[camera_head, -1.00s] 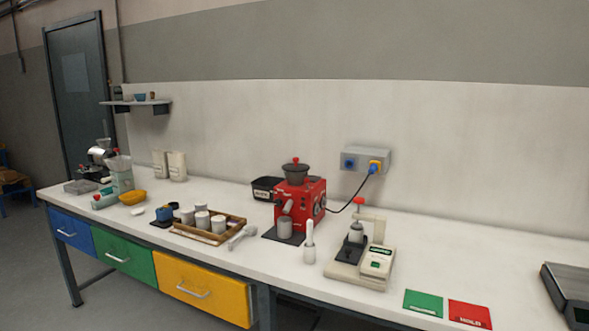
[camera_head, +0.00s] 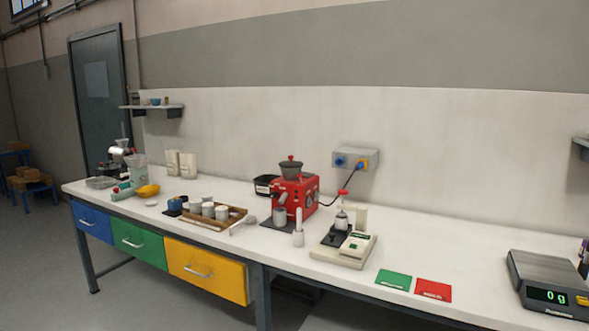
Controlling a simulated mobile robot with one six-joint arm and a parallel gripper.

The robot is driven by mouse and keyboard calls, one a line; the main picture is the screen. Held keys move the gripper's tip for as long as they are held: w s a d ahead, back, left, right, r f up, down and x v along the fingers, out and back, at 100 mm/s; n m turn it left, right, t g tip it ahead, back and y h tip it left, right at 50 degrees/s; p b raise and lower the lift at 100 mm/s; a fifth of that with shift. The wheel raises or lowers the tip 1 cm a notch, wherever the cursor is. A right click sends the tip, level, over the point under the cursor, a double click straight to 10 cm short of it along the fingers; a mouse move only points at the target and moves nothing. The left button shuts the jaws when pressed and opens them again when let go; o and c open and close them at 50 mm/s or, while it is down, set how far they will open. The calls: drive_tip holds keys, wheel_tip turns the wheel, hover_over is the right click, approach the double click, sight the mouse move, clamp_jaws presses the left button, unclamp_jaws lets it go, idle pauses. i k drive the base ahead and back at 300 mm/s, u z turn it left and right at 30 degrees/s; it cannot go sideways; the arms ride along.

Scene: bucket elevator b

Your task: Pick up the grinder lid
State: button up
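A red grinder (camera_head: 296,198) stands at the middle of the long white bench, against the wall. A dark grey hopper sits on its top, and the grinder lid (camera_head: 291,160), dark with a small red knob, covers the hopper. A grey cup stands in front of the grinder on a dark mat. My gripper is not in view.
A tray of jars (camera_head: 230,219) and a white pestle-like tool (camera_head: 298,230) stand near the grinder. A cream device (camera_head: 344,246), green and red cards (camera_head: 393,280) and a scale reading 0 g (camera_head: 549,281) lie to the right. A wall socket box (camera_head: 356,158) has a cable running to the grinder.

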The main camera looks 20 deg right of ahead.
sight(288, 164)
drive_tip(key=u, duration=0.1)
drive_tip(key=i, duration=1.4)
drive_tip(key=u, duration=0.55)
